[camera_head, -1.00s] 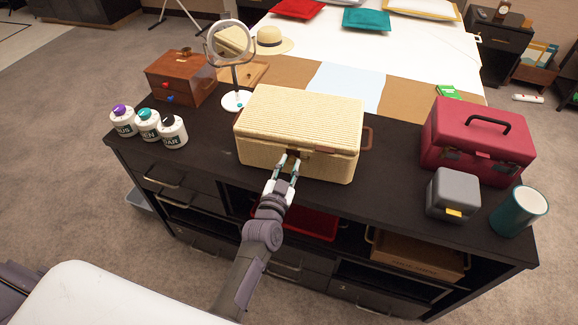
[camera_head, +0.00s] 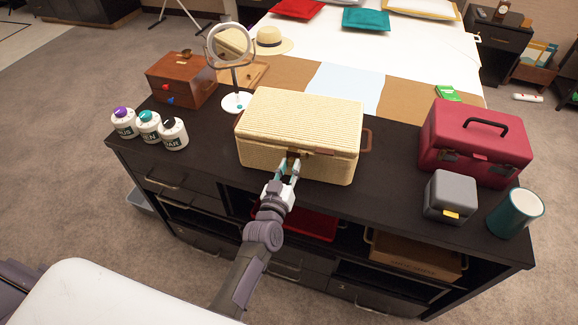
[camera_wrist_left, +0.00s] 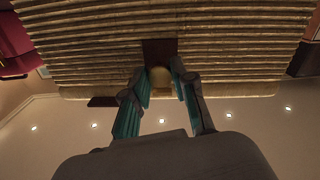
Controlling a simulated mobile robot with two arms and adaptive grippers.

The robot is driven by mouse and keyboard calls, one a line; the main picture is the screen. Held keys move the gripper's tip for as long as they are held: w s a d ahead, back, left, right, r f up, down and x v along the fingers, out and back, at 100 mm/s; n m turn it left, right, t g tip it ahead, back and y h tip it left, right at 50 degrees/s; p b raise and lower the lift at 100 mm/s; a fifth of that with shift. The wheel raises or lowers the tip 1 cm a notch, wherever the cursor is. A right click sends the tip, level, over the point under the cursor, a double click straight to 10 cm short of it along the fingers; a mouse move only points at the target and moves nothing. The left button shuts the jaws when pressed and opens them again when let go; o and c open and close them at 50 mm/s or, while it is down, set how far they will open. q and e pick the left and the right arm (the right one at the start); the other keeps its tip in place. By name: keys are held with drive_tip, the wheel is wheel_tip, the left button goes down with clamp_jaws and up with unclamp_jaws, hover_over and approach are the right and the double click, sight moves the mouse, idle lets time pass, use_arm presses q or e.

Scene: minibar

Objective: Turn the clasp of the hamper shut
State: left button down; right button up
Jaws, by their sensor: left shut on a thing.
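The hamper (camera_head: 298,122) is a pale yellow woven box with its lid down on the dark cabinet top, and it also shows in the left wrist view (camera_wrist_left: 90,50). Its clasp (camera_wrist_left: 161,80) is a small light piece by a dark brown plate at the middle of the front face. My left gripper (camera_head: 287,167) is at the hamper's front with its teal fingers around the clasp. In the left wrist view the fingers (camera_wrist_left: 162,85) stand on both sides of it, shut on it. The fingers hide part of the clasp in the head view. My right gripper is not in view.
The cabinet top (camera_head: 210,150) is bare left of the hamper's front. White bottles (camera_head: 149,128), a wooden box (camera_head: 182,80) and a round mirror (camera_head: 230,45) stand left. A red case (camera_head: 474,145), a grey box (camera_head: 450,196) and a teal cup (camera_head: 515,212) stand right.

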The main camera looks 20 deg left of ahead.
use_arm(q)
drive_tip(key=n, duration=0.2)
drive_tip(key=r+n, duration=0.1)
drive_tip(key=n, duration=0.3)
drive_tip(key=shift+w+a+r+n, duration=0.1)
drive_tip(key=shift+a+r+n, duration=0.05)
drive_tip(key=shift+a+n, duration=0.15)
drive_tip(key=n, duration=0.5)
drive_tip(key=shift+a+r+n, duration=0.2)
drive_tip(key=shift+a+n, duration=0.2)
drive_tip(key=shift+c, duration=1.5)
unclamp_jaws()
drive_tip(key=shift+f, duration=0.1)
